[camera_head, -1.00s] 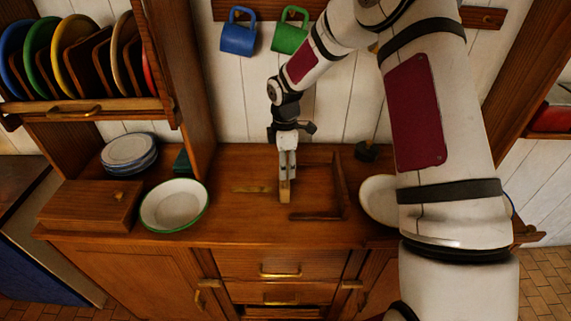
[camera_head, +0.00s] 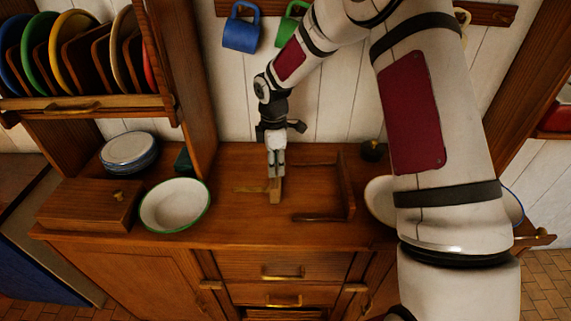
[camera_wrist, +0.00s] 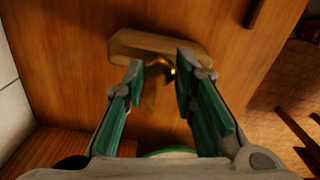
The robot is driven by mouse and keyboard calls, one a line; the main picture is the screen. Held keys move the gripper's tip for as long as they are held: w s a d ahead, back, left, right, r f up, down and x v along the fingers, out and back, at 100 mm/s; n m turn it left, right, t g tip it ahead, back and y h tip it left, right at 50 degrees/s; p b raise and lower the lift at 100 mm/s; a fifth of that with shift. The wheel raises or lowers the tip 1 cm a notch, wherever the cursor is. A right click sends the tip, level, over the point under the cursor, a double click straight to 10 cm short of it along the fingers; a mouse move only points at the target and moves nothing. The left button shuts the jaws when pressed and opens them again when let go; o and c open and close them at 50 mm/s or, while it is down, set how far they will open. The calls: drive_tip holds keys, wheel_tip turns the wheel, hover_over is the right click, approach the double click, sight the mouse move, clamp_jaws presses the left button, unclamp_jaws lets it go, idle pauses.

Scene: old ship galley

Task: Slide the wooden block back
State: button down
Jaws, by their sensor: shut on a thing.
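The wooden block (camera_head: 275,196) is a small, pale brown piece on the wooden counter, seen end-on below my gripper. In the wrist view the block (camera_wrist: 150,43) is a rounded bar with a brass knob (camera_wrist: 160,72) near its middle. My gripper (camera_head: 276,172) points down over it. In the wrist view the two green-lined fingers (camera_wrist: 161,78) stand on either side of the knob, shut on it.
A white green-rimmed bowl (camera_head: 174,206), a wooden box (camera_head: 88,206) and stacked plates (camera_head: 128,150) stand at left. A pale dish (camera_head: 380,200) lies at right, partly behind my arm. Counter between block and rail is clear.

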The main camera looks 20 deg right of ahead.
drive_tip(key=w+a+b, duration=0.3)
drive_tip(key=a+b, duration=0.2)
drive_tip(key=a, duration=0.6)
drive_tip(key=shift+w+a, duration=0.25)
drive_tip(key=shift+w, duration=0.1)
drive_tip(key=c, duration=1.3)
unclamp_jaws()
drive_tip(key=shift+a, duration=0.1)
wheel_tip(320, 180, up, 12)
